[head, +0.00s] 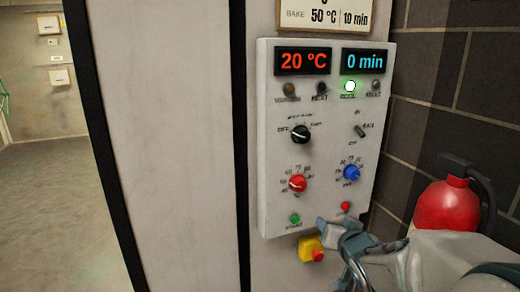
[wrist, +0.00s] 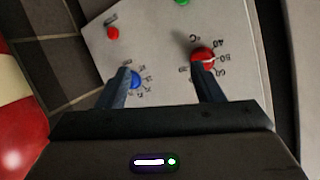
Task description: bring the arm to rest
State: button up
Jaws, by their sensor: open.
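My gripper (head: 343,235) is open and empty at the lower right of the control panel (head: 325,205) in the head view, near its bottom edge. In the wrist view my gripper (wrist: 162,82) shows two dark fingers apart, with the panel face between and beyond them. One finger overlaps the blue knob (wrist: 136,80) and the other overlaps the red knob (wrist: 203,58) in that picture. I cannot tell whether either finger touches the panel. My arm (head: 440,262) reaches in from the lower right of the head view.
The panel shows 20 °C on a red display (head: 303,61) and 0 min on a blue display (head: 363,61). A yellow emergency stop box (head: 309,247) sits below the panel. A red extinguisher (head: 445,205) stands at right by the brick wall (head: 430,60).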

jog(key=s+a+f+n+g, duration=0.1)
jog(key=s+g, duration=0.4)
jog(key=s, duration=0.5)
jog(key=s+a+f+n+g, duration=0.2)
jog(key=s+a+f+g, duration=0.2)
jog(key=s, duration=0.7)
jog(key=shift+s+a+g, duration=0.15)
jog(key=shift+a+g, duration=0.15)
jog(key=shift+g, duration=0.7)
